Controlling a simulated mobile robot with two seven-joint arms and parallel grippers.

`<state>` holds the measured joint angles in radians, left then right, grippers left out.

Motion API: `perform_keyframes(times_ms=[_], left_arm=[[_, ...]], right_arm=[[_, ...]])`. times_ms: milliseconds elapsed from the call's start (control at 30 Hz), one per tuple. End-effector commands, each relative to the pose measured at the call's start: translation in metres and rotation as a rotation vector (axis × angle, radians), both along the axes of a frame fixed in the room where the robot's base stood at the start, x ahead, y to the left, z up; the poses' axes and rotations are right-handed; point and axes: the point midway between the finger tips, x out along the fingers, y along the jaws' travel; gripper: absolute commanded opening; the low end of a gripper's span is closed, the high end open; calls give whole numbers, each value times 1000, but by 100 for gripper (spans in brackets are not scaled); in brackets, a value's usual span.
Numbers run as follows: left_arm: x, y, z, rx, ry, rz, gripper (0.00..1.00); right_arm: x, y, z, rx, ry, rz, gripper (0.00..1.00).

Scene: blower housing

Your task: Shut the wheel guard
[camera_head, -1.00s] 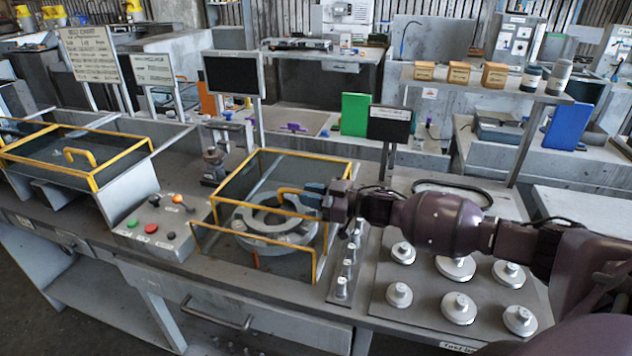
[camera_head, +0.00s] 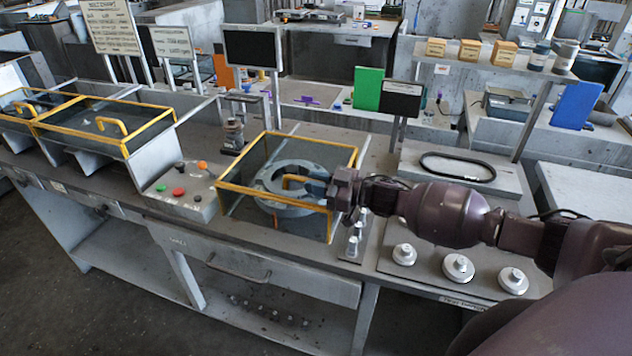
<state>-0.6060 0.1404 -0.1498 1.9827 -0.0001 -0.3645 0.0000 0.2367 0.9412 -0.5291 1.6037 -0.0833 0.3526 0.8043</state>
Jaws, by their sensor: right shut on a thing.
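The wheel guard (camera_head: 347,157) is a clear cover with a yellow frame on the bench. Its top looks about level, and its front yellow edge runs above the wheel's near side. A grey ring-shaped wheel (camera_head: 268,203) shows through it. The fingers hide part of the handle and the wheel. Whether the guard's lower edge touches its seat cannot be told. My left gripper is not in view.
A control box (camera_head: 180,190) with coloured buttons stands left of the guard. Two more yellow-framed covers (camera_head: 150,127) are farther left. Metal knobbed parts (camera_head: 458,267) stand on a plate under my right arm. A black loop (camera_head: 457,167) lies behind the arm.

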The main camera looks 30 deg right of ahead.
Motion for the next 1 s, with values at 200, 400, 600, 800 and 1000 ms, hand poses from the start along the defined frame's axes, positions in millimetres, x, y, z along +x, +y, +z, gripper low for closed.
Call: perform_keyframes(times_ms=[200,400,600,800,1000], left_arm=[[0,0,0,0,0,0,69],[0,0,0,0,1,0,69],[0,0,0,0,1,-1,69],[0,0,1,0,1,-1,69],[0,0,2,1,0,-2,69]], right_arm=[[-2,2,-1,1,-1,6,28],[-1,2,-1,1,0,4,40],[-1,1,1,0,0,3,40],[-1,1,23,-1,-2,4,40],[-1,1,62,-3,-3,5,40]])
